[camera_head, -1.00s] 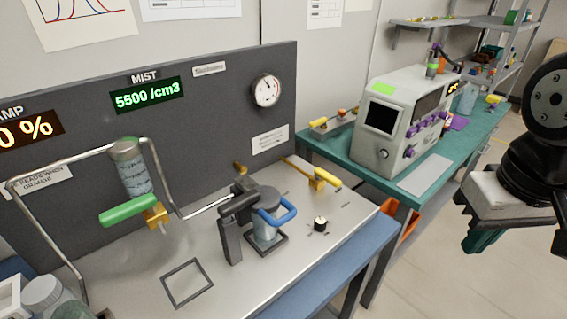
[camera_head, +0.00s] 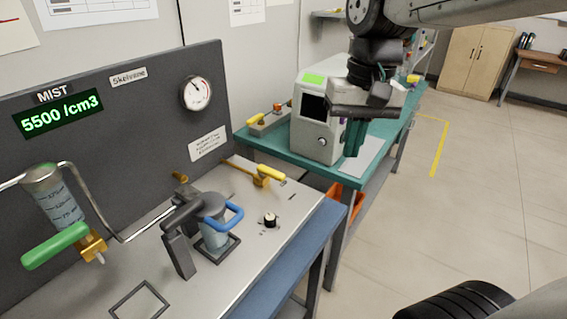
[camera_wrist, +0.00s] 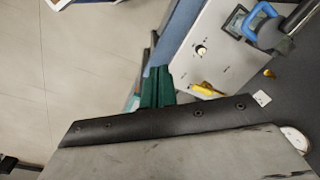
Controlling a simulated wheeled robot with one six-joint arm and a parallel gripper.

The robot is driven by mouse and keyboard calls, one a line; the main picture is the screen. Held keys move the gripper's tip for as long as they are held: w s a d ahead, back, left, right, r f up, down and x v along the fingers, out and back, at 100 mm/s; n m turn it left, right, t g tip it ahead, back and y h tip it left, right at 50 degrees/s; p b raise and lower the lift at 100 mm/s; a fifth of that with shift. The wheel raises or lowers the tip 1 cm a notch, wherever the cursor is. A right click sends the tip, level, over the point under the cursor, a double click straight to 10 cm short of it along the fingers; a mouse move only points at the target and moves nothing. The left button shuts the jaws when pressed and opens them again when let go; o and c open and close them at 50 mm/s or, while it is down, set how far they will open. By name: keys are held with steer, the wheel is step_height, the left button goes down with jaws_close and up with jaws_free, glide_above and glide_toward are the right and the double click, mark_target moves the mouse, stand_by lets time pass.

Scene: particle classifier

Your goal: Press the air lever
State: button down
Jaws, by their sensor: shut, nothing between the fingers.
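A lever with a yellow handle (camera_head: 270,174) on a brass valve sits at the back right of the grey metal panel top (camera_head: 255,222); its handle also shows in the wrist view (camera_wrist: 204,89). A green-handled lever (camera_head: 56,246) is on a brass valve under a clear cylinder at left. No label on either lever is readable, so I cannot tell which is the air lever. My gripper (camera_head: 354,137) has dark green fingers, shut and empty. It appears right of the yellow lever, in front of the white machine. In the wrist view its fingers (camera_wrist: 157,87) are together, apart from the yellow handle.
The upright board (camera_head: 150,134) carries a gauge (camera_head: 196,93). A teal table (camera_head: 274,146) bears the white machine (camera_head: 314,140). Floor is clear at right.

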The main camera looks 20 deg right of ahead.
mark_target(271, 175)
steer(key=w+d+f+m+g+y, duration=0.15)
steer(key=w+m, duration=0.25)
steer(key=w, duration=1.2)
steer(key=w+d+f+m, duration=0.1)
steer(key=w+f+m, duration=0.1)
steer(key=w+f, duration=0.4)
steer(key=w+d+f+m+g+y, duration=0.1)
steer(key=w+f+m, duration=0.1)
steer(key=w+f, duration=0.4)
steer(key=w, duration=0.4)
steer(key=shift+w, duration=0.3)
steer(key=shift+f, duration=0.15)
steer(key=s+a+f, duration=0.1)
steer(key=f, duration=0.2)
steer(key=s+a+f, duration=0.1)
steer(key=a+f, duration=0.1)
steer(key=f, duration=0.1)
steer(key=s+a+f, duration=0.2)
steer(key=f, duration=0.1)
steer(key=shift+a, duration=0.1)
steer(key=shift+s+a+f, duration=0.1)
steer(key=shift+s+a, duration=0.15)
steer(key=shift+a, duration=0.3)
